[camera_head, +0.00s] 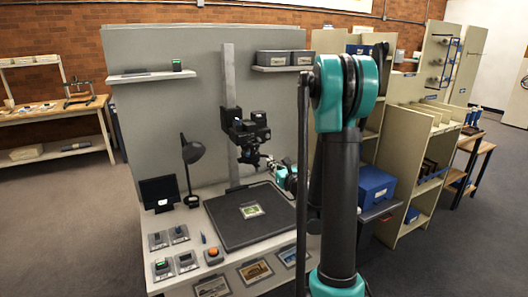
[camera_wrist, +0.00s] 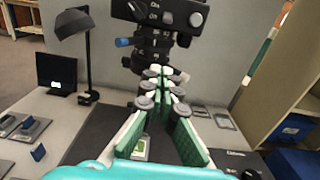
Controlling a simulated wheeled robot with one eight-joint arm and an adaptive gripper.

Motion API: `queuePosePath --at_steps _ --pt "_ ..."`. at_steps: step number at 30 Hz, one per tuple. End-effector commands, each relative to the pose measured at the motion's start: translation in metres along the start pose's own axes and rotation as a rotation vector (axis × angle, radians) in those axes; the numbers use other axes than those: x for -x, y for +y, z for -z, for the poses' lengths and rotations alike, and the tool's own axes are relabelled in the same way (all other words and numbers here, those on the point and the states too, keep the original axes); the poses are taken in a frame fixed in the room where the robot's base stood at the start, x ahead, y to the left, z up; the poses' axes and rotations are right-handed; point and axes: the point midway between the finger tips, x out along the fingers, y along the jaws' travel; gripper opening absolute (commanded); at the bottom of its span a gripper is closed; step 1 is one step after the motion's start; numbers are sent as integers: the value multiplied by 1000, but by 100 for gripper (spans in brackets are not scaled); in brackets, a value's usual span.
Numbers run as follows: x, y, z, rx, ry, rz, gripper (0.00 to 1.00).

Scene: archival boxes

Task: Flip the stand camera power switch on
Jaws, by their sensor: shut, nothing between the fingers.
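The black stand camera (camera_head: 246,131) hangs on a grey column (camera_head: 229,80) above a dark baseboard (camera_head: 232,232). In the wrist view its body (camera_wrist: 172,12) fills the top, with small white "On" markings and a round grey knob at its right. A blue lever (camera_wrist: 124,42) sticks out left from the lens part below. I cannot make out the switch's position. My gripper (camera_wrist: 162,84) is shut and empty, its tips just below and in front of the lens. In the head view my gripper (camera_head: 269,163) is small beside the camera's underside; I cannot tell whether it touches.
A black desk lamp (camera_head: 192,150) and a small monitor (camera_head: 160,192) stand at the left. A card (camera_head: 251,210) lies on the baseboard. Small switch boxes (camera_head: 163,267) sit at the front left. A blue box (camera_head: 376,187) and shelves are at the right.

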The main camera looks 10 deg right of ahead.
Motion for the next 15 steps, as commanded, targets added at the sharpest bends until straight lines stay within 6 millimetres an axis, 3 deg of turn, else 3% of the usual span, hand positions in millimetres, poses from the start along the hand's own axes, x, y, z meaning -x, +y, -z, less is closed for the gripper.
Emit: queuePosePath --at_steps 5,15 --pt "-19 0 0 1 0 -1 0" --pt "-82 1 0 2 0 -2 0"
